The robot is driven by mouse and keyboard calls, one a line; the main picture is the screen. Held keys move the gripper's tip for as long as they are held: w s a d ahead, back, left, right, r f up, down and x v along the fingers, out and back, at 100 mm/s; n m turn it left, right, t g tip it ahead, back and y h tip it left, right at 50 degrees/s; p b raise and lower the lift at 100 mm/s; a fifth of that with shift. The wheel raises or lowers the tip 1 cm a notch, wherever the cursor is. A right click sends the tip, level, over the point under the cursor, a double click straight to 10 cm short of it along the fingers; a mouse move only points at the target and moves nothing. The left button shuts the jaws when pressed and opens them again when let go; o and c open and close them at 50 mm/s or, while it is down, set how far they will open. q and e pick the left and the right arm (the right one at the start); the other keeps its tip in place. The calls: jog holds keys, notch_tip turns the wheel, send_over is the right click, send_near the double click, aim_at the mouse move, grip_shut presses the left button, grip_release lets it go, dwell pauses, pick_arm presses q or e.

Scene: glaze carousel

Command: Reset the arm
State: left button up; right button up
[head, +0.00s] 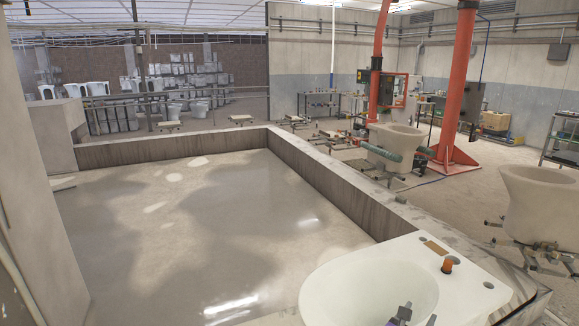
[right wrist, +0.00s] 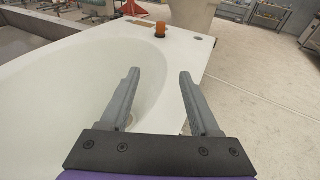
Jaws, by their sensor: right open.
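My right gripper (right wrist: 157,95) is open in the right wrist view, with nothing between its two grey fingers. It is over the white ceramic basin (right wrist: 70,90), near the right side of its rim. In the head view only a small part of my right gripper (head: 400,315) shows at the bottom edge, in front of the white basin (head: 330,285). An orange cylindrical object (head: 448,265) stands on the basin's flat rim, and it also shows in the right wrist view (right wrist: 160,29), beyond the fingertips. My left gripper is not in view.
A low concrete wall (head: 330,180) encloses a wide, wet-looking floor area (head: 190,225). Pale ceramic pieces (head: 540,200) stand on metal supports at the right. Red posts (head: 460,90) rise behind them. A tan patch (head: 436,247) lies on the basin rim.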

jog(key=s+a+r+n+t+y, duration=0.1)
jog(key=a+r+n+t+y, duration=0.75)
jog(key=n, duration=0.75)
jog(key=s+a+f+n+g+y, duration=0.4)
jog(key=a+n, duration=0.4)
jog(key=n, duration=0.4)
jog(key=s+d+f+n+g+h, duration=0.1)
jog(key=s+f+n+g, duration=0.4)
jog(key=s+n, duration=0.3)
jog(key=s+d+f+n+g, duration=0.1)
jog(key=s+f+n+g, duration=0.4)
jog(key=s, duration=0.8)
notch_tip(320, 180, down, 4)
jog(key=n, duration=0.3)
jog(key=shift+s+d+r+n+h, duration=0.25)
jog(key=shift+s+n+h, duration=0.05)
jog(key=shift+h, duration=0.05)
jog(key=shift+g, duration=0.25)
